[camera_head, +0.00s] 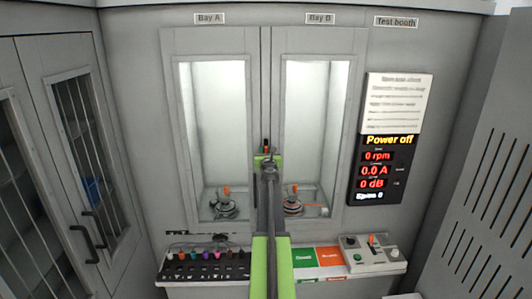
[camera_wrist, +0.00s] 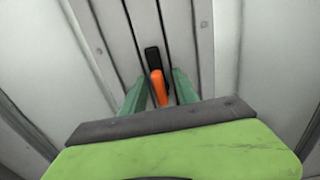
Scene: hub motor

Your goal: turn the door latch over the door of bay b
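The door latch (camera_wrist: 157,82) is a small upright piece, black at the top and orange below, on the strip between the two doors. In the head view a bit of it shows just above my gripper (camera_head: 267,158). The door of bay B (camera_head: 357,75) is the right one, with a tall glass pane, and looks shut. In the wrist view my gripper (camera_wrist: 160,95) has its two green fingers apart, one on each side of the orange part, with narrow gaps visible. Whether the fingers reach as deep as the latch is hard to tell.
The bay A door (camera_head: 170,75) is on the left. Motors (camera_head: 222,207) sit inside both bays. Below are a tool rack (camera_head: 205,268), green and orange pads (camera_head: 303,257) and a control box (camera_head: 372,255). A display (camera_head: 383,170) reads "Power off". A cabinet (camera_head: 60,150) stands left.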

